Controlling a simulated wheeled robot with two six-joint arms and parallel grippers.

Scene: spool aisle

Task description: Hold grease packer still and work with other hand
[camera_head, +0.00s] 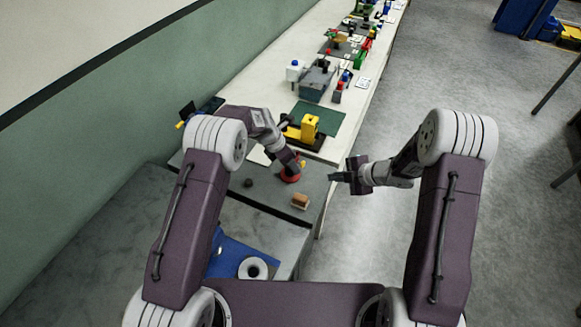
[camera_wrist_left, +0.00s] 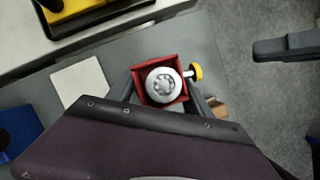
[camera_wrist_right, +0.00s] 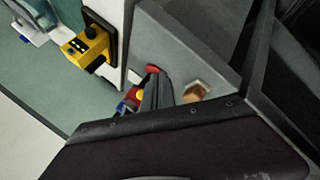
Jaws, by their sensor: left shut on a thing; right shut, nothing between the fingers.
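The grease packer, as I take it, is a red square-framed thing (camera_wrist_left: 139,86) with a round silver part (camera_wrist_left: 163,85) in its middle and a yellow knob (camera_wrist_left: 196,72) on its right side. In the head view its red base (camera_head: 290,178) stands on the grey bench top. My left gripper (camera_head: 292,168) is shut on it, one finger on each side in the left wrist view. My right gripper (camera_head: 334,177) is shut and empty, apart from the packer, to its right near the bench edge. In the right wrist view my fingers partly hide the red part (camera_wrist_right: 153,70).
A wooden-topped brush or block (camera_head: 300,201) lies in front of the packer. A yellow device (camera_head: 309,127) stands behind, by a green mat (camera_head: 325,117). A blue tray (camera_head: 232,255) with a white ring (camera_head: 253,268) is nearer me.

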